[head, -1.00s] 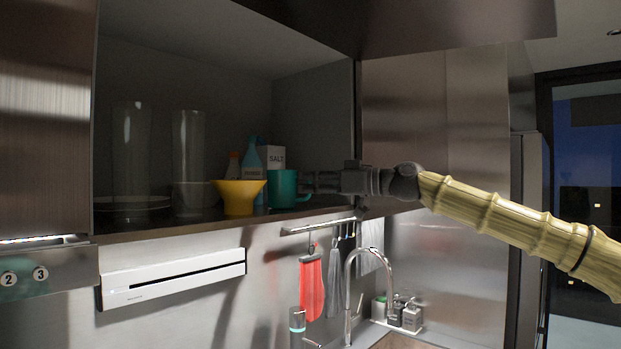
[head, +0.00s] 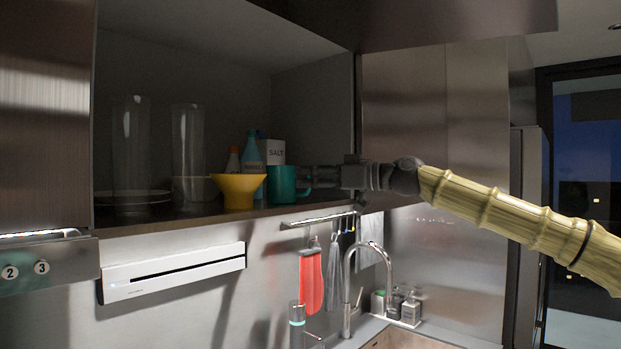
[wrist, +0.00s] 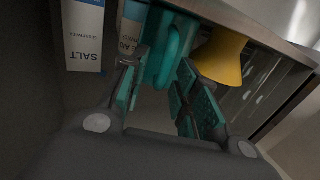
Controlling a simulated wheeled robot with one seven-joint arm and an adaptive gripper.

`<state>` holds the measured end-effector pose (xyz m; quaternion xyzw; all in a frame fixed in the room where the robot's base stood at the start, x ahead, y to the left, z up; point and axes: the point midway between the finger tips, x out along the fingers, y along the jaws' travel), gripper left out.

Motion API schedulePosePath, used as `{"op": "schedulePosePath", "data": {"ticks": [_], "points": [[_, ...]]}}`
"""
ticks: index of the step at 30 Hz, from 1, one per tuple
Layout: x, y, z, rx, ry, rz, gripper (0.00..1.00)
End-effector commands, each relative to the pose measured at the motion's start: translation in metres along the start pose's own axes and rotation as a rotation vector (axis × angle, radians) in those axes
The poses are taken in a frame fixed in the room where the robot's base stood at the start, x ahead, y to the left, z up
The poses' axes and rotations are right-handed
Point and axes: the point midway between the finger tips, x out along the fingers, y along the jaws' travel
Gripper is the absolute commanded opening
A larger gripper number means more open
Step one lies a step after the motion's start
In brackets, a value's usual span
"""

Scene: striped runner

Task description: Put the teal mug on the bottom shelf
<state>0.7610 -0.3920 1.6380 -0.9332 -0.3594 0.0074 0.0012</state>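The teal mug (head: 283,184) stands upright at the front right of the open cabinet's shelf (head: 185,220), close beside a yellow bowl (head: 239,189). In the wrist view the mug (wrist: 178,45) shows with its handle pointing toward my gripper. My gripper (wrist: 160,78) reaches in from the right at the mug's height. Its two fingers are apart, one on each side of the handle, with visible gaps. In the head view my gripper (head: 305,178) is at the handle side of the mug and partly overlaps it.
A salt box (head: 275,152) and a blue bottle (head: 251,155) stand close behind the mug. Tall clear glasses (head: 186,140) and plates (head: 133,198) are farther left. The cabinet's side wall is near my gripper. A hanging rail (head: 318,220), faucet (head: 362,258) and sink lie below.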

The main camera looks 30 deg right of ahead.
Motion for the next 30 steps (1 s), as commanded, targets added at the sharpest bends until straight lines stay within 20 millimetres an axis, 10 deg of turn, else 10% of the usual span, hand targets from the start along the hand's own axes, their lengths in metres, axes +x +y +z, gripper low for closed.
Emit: {"op": "schedulePosePath", "data": {"ticks": [30], "points": [[-0.116,0.0,0.001,0.0,0.002,0.001,0.31]]}}
